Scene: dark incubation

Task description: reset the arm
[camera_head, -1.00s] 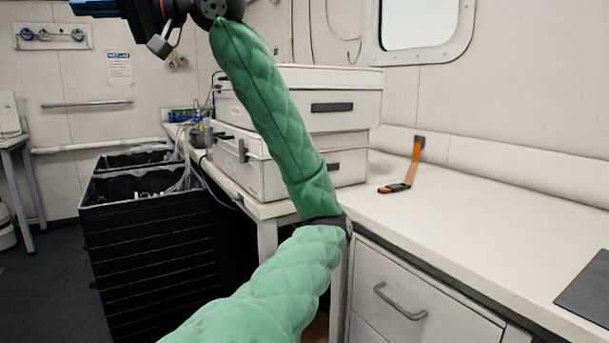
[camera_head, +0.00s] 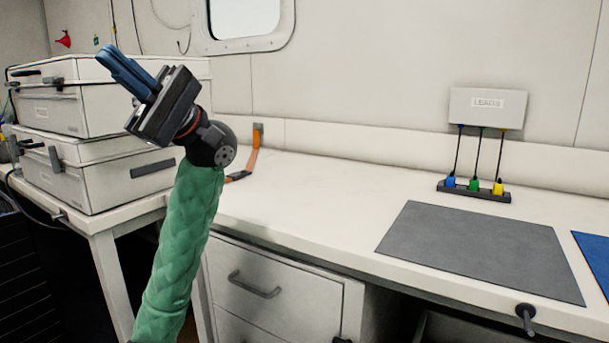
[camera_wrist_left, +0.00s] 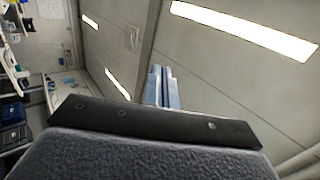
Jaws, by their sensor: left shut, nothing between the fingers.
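My left arm, in a green quilted sleeve, rises from the bottom left of the head view. Its left gripper (camera_head: 128,74) points up and to the left, with blue fingers shut together and nothing between them. The gripper is raised in front of the stacked white cases and the wall. In the left wrist view the closed blue fingers (camera_wrist_left: 162,86) point toward the ceiling and its lights. My right gripper is in neither view.
An orange strap (camera_head: 254,155) hangs behind the arm. A grey mat (camera_head: 480,250) and a LEADS box (camera_head: 487,108) with blue, green and yellow plugs are at right. A drawer handle (camera_head: 254,286) juts out below.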

